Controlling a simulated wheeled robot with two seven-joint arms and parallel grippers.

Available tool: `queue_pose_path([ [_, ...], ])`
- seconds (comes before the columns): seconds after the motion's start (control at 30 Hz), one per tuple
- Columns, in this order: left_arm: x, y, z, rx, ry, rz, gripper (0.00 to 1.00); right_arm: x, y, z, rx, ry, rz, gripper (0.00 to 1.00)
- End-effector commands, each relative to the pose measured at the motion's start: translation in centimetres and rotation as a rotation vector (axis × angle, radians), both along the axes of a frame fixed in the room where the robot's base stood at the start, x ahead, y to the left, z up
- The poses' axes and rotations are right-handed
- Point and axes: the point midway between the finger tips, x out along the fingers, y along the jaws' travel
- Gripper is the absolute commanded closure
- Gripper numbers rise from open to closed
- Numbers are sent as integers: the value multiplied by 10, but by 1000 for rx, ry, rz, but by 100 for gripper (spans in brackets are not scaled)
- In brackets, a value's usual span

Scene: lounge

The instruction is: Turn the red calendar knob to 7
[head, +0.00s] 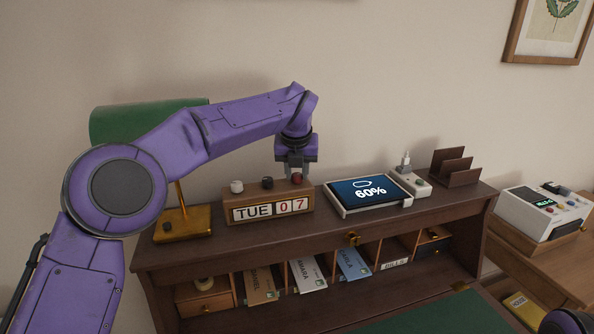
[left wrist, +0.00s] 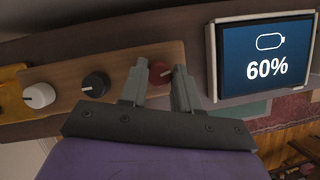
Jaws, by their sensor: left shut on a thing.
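The wooden desk calendar (head: 262,214) stands on top of the desk and reads TUE 0 7, with the 7 in red. It has a white knob (head: 236,186), a black knob (head: 267,182) and a red knob (head: 297,178) on its top. The red knob also shows in the left wrist view (left wrist: 159,72), partly hidden by a finger. My left gripper (head: 296,172) comes down from above and is shut on the red knob, with one finger on each side. In the left wrist view the white knob (left wrist: 39,95) and black knob (left wrist: 96,84) stand free. My right gripper is not in view.
A tablet (head: 364,191) showing 60% lies right of the calendar, beside a white charger (head: 412,184) and a brown letter rack (head: 453,166). A brass lamp with green shade (head: 112,124) stands at the left, behind my arm. Letter slots lie below.

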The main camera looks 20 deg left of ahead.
Motion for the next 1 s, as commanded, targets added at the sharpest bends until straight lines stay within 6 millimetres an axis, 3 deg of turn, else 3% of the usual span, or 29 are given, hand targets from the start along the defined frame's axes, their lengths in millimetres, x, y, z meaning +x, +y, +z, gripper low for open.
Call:
queue_pose_path([
  [0.23, 0, 1, 0, 1, -1, 0, 99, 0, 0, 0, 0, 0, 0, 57],
  [0.27, 0, 1, 0, 1, -1, 0, 66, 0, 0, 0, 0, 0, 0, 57],
  [0.33, 0, 1, -1, 1, 0, 0, 44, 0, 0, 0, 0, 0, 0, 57],
  [0.67, -1, 0, 3, 0, -2, 1, 44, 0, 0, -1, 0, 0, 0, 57],
  [0.77, -6, -2, 16, 0, -3, 1, 44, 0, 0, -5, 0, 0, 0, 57],
  [1.0, -27, -7, 69, -1, -2, 1, 44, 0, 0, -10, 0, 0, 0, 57],
])
